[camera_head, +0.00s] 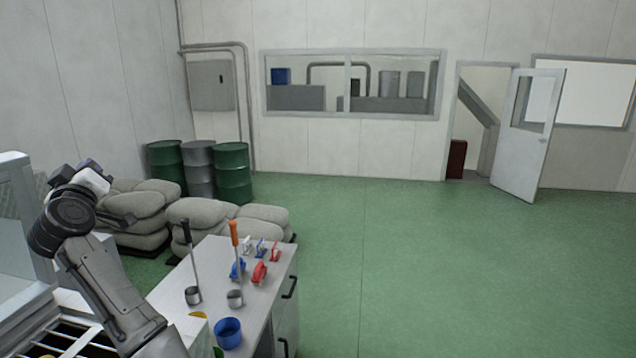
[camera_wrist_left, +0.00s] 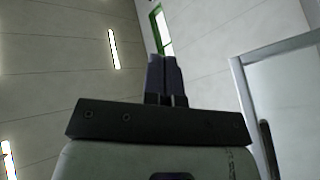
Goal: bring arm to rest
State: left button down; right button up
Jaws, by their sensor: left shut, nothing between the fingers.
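My left arm (camera_head: 105,285) rises from the bottom left of the head view and bends at a dark joint. Its wrist end is raised beside the glass-sided frame at the left edge, above the level of the counter. In the left wrist view my left gripper (camera_wrist_left: 164,62) has its two dark fingers together, with nothing between them. My right arm and gripper are not in view.
Stuffed sacks (camera_head: 215,222) and drums (camera_head: 232,172) stand behind. The green floor is clear toward the open door (camera_head: 527,150).

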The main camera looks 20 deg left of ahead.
pick_arm(q)
jog(key=s+d+f+m+h+p, duration=0.1)
jog(key=s+d+m+h, duration=0.15)
jog(key=d, duration=0.45)
jog(key=s+d+f+m+h, duration=0.1)
jog(key=d+m+h, duration=0.25)
jog(key=d, duration=0.35)
jog(key=s+d+f+m+g+h+p, duration=0.2)
jog(key=s+d+f+m+h, duration=0.15)
jog(key=d+f, duration=0.65)
jog(key=s+d+f+m+g+h+p, duration=0.1)
jog(key=s+d+f+m+h, duration=0.2)
jog(key=d+f, duration=0.7)
jog(key=s+d+f+m+g+p, duration=0.1)
jog(key=s+d+f+g, duration=0.15)
jog(key=s+f, duration=0.5)
jog(key=s+d+f+m+g+p, duration=0.1)
jog(key=s+f+m+g, duration=0.2)
jog(key=f, duration=0.7)
jog(key=s+f+g, duration=0.2)
jog(key=s+f, duration=0.3)
jog(key=s, duration=0.3)
jog(key=s+f+n+g+p, duration=0.1)
jog(key=s+f+g, duration=0.1)
jog(key=s+f, duration=0.4)
jog(key=s+h, duration=0.1)
jog(key=s, duration=0.2)
jog(key=shift+d+g, duration=0.2)
jog(key=shift+g, duration=0.15)
